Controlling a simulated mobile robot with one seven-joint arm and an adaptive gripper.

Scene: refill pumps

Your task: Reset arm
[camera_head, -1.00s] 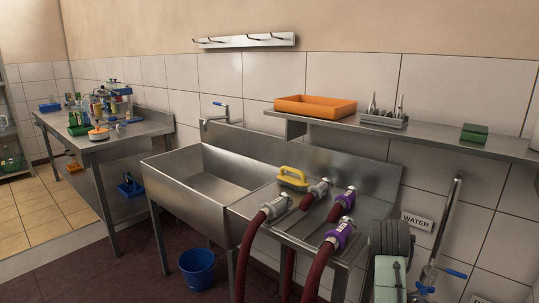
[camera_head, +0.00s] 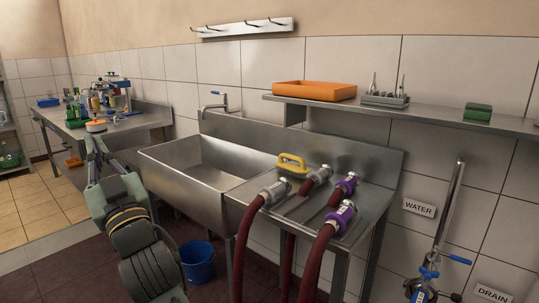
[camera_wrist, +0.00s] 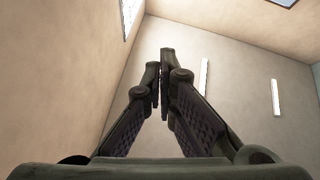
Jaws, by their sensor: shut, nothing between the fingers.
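My arm stands at the left in the head view, in front of the sink. My gripper (camera_head: 95,150) is at its top end, raised and clear of the sink. In the wrist view the two dark fingers (camera_wrist: 162,82) come together at their tips, with nothing between them. Behind them are only bare walls and ceiling lights, so the gripper points upward.
The metal sink (camera_head: 200,158) has a drainboard bearing several dark red hoses (camera_head: 250,225) and a yellow-handled tool (camera_head: 292,163). A blue bucket (camera_head: 197,262) stands below. A workbench (camera_head: 140,122) is at back left. A wall shelf (camera_head: 430,112) holds an orange tray (camera_head: 315,91).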

